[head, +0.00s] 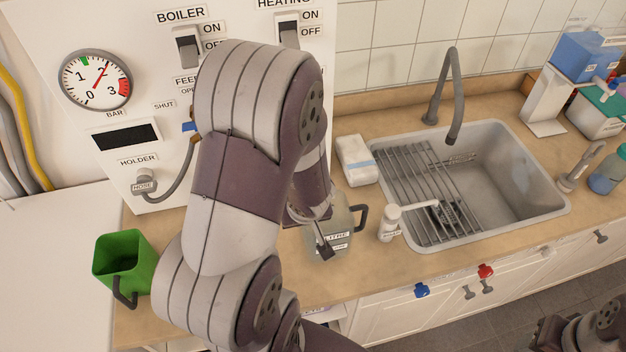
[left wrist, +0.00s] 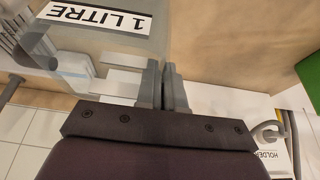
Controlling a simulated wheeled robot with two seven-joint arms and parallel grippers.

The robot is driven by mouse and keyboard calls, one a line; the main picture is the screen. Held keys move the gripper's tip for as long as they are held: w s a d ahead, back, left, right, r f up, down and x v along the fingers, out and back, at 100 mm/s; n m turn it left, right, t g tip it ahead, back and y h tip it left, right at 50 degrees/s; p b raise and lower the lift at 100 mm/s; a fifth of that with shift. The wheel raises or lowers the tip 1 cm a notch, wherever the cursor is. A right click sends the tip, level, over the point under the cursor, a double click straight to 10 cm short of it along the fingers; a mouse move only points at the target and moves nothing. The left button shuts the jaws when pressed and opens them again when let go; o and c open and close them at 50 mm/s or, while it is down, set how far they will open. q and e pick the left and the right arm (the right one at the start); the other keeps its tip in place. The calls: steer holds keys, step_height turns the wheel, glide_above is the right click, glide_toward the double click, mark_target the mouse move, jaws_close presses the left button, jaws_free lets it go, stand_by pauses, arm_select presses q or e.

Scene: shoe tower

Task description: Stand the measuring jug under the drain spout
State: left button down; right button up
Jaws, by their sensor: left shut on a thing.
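The measuring jug (head: 343,238) is a grey, see-through vessel with a dark handle on its right and a LITRE label, at the counter front in the head view. In the left wrist view the jug (left wrist: 110,45) fills the upper left, its 1 LITRE label upside down. I cannot make out the drain spout; my left arm covers much of the boiler panel. My right gripper is not visible.
A green jug (head: 124,262) stands on the counter at left. The boiler panel (head: 97,190) has a hose (head: 180,180) in a holder.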

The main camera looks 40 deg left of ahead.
arm_select(q)
steer(key=w+a+f+p, duration=0.2)
steer(key=w+a+f, duration=0.1)
steer(key=w+a, duration=0.5)
steer(key=a, duration=0.3)
steer(key=shift+f, duration=0.3)
steer(key=c, duration=1.3)
jaws_free()
steer(key=shift+s+r, duration=0.1)
steer(key=shift+s, duration=0.05)
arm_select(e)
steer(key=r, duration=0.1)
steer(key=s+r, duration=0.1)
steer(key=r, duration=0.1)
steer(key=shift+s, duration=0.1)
